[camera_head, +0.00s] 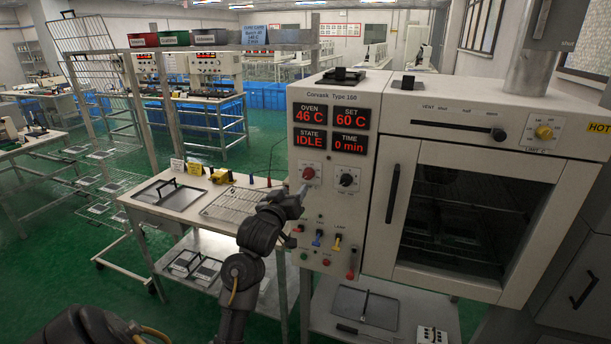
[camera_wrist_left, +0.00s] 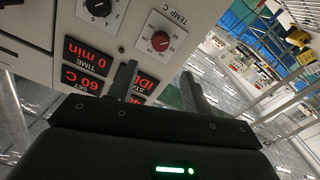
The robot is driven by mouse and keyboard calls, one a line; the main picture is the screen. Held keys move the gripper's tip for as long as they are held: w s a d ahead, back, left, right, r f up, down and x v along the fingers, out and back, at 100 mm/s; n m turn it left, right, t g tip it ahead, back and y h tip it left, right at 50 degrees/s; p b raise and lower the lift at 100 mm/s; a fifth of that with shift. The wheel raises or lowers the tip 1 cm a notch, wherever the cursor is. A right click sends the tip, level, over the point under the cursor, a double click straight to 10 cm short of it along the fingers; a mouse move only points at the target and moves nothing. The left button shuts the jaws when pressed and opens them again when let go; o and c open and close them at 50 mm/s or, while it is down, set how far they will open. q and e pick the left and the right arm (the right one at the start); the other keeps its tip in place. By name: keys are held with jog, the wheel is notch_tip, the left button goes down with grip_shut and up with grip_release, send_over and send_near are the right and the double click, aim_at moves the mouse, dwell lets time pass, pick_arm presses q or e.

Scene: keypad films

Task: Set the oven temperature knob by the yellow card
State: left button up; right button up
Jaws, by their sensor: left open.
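The oven temperature knob (camera_head: 308,173) is red, on a white dial on the oven's control panel. It also shows in the left wrist view (camera_wrist_left: 160,41) under the label TEMP C. The display (camera_head: 330,129) reads OVEN 46 C, SET 60 C, STATE IDLE, TIME 0 min. My left gripper (camera_head: 299,193) is just below the knob. In the left wrist view its two fingers (camera_wrist_left: 156,84) are apart, with nothing between them, and the knob is beyond the tips. A small yellow thing (camera_head: 196,168) stands on the side table; I cannot tell whether it is the yellow card. My right gripper is out of view.
A black time knob (camera_head: 347,180) sits right of the red one. Coloured switches (camera_head: 318,238) are below. The oven door (camera_head: 470,215) is shut. A blue card (camera_head: 254,33) stands on the shelf. The side table (camera_head: 165,210) holds a tray and a wire rack.

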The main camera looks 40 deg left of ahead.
aim_at(307, 175)
pick_arm(q)
jog(key=p+x, duration=0.3)
jog(key=x, duration=0.6)
jog(key=shift+w, duration=0.25)
jog(key=shift+w+a, duration=0.25)
jog(key=shift+w, duration=0.25)
jog(key=shift+c, duration=0.3)
jog(key=c, duration=0.9)
